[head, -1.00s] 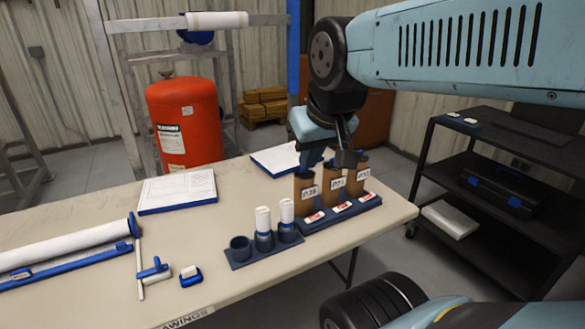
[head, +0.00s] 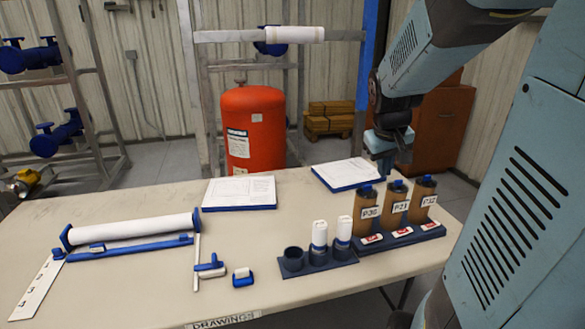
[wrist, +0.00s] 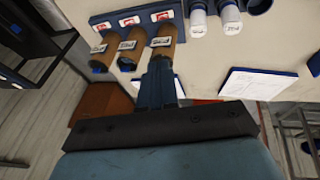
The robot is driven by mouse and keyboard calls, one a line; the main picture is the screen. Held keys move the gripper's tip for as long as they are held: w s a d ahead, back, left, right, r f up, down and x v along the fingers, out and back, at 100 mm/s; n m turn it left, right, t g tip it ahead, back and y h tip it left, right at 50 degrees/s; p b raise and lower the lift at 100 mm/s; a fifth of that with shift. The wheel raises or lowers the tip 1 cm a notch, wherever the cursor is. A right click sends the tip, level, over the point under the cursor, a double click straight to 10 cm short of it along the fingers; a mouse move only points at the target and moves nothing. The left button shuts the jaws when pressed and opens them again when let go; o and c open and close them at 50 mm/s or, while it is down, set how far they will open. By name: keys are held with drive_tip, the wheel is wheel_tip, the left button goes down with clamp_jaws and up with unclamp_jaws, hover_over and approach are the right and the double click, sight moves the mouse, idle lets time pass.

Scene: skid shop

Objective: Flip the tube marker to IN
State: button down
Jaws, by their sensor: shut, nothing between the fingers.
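Three brown tubes with blue caps stand upright in a dark blue rack (head: 445,230) at the right end of the table. Their labels look like P20 on the left tube (head: 367,205), P21 on the middle tube (head: 394,202) and P22 on the right tube (head: 423,196). Each has a small red and white marker in front: left marker (head: 372,239), middle marker (head: 402,232), right marker (head: 430,224). Their words are too small to read. My gripper (head: 385,168) is shut and empty, pointing down just behind and above the tubes. In the wrist view its fingers (wrist: 160,65) overlap one tube; contact cannot be told.
Clipboards with paper, the left one (head: 240,193) and the right one (head: 347,174), lie behind. A long white roll (head: 130,229) lies at left.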

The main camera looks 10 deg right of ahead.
drive_tip(key=w+d+f, duration=0.5)
drive_tip(key=d+f, duration=0.2)
drive_tip(key=d, duration=0.2)
drive_tip(key=y, duration=0.2)
hover_over(410, 229)
drive_tip(key=s+a, duration=0.1)
drive_tip(key=s, duration=0.2)
wheel_tip(410, 229, down, 9)
drive_tip(key=shift+s+a+r, duration=0.15)
drive_tip(key=shift+s+r, duration=0.05)
drive_tip(key=x, duration=0.8)
drive_tip(key=s+x, duration=0.1)
drive_tip(key=x, duration=0.3)
drive_tip(key=shift+w+f, duration=0.1)
drive_tip(key=shift+f, duration=1)
drive_tip(key=shift+d+f+y, duration=0.4)
drive_tip(key=shift+f+y, duration=0.1)
drive_tip(key=shift+y, duration=0.1)
drive_tip(key=shift+a+r, duration=0.15)
drive_tip(key=shift+a, duration=0.05)
